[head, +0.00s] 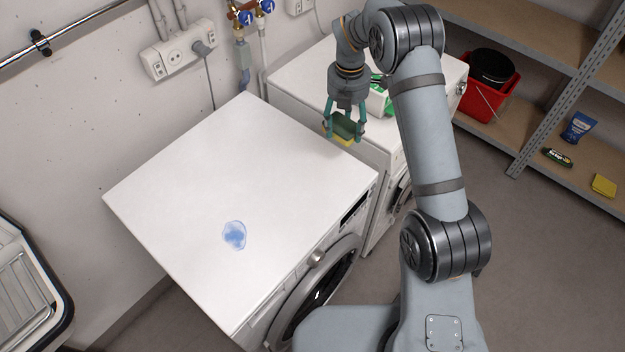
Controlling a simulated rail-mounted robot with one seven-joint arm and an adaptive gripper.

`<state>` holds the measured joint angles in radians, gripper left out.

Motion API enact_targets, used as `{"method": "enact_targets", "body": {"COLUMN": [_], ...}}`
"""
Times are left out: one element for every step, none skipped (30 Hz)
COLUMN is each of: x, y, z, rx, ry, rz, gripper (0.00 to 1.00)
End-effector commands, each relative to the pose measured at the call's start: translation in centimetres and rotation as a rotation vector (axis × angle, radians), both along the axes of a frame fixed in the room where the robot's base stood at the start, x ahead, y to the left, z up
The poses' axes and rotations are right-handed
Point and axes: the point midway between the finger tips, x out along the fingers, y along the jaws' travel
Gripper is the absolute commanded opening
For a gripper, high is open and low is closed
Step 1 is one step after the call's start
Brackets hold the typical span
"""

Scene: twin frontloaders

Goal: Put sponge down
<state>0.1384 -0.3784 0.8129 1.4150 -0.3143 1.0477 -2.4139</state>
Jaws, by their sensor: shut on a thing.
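The sponge (343,129) is green and yellow. My gripper (344,130) is shut on it, one finger on each side, with the fingers pointing down. The gripper and sponge are over the gap area between the two white machines, near the far right edge of the nearer machine top (215,165). I cannot tell how high the sponge is above the surfaces. A blue translucent smear (234,235) lies on the nearer machine top. My arm hides part of the farther machine (300,80).
A green and white package (379,100) stands on the farther machine, partly behind my arm. Shelves at right hold a red bucket (486,100), a blue pouch (578,127), a dark pack (557,158) and a yellow item (603,185). Most of the nearer top is clear.

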Motion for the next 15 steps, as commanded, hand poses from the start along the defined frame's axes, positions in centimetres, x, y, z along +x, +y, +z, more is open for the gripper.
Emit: {"method": "enact_targets", "body": {"x": [-0.1,-0.2,-0.5,-0.9,-1.3,-2.0,-2.6,-3.1,-3.9,-4.4,-5.0,-5.7,-6.1,-6.5,-7.1], "y": [0.3,0.5,0.9,1.2,1.5,2.1,2.6,3.1,3.7,4.2,4.7,5.2,5.7,6.1,6.5], "z": [-0.1,-0.2,-0.4,-0.7,-1.0,-1.4,-1.8,-2.2,-2.8,-3.2,-3.7,-4.2,-4.6,-5.0,-5.4], "rx": [0.000,0.000,0.001,0.001,0.001,0.001,0.000,0.000,-0.001,-0.001,-0.001,-0.002,-0.001,-0.001,-0.001], "ry": [0.003,0.004,0.005,0.007,0.008,0.009,0.010,0.010,0.009,0.009,0.009,0.010,0.009,0.008,0.007], "rz": [0.024,0.036,0.047,0.051,0.053,0.055,0.056,0.055,0.056,0.056,0.054,0.053,0.053,0.052,0.052], "gripper": [0.32,0.32,0.32,0.32,0.32,0.32,0.32,0.32,0.32,0.32,0.32,0.32,0.32,0.32,0.32]}}
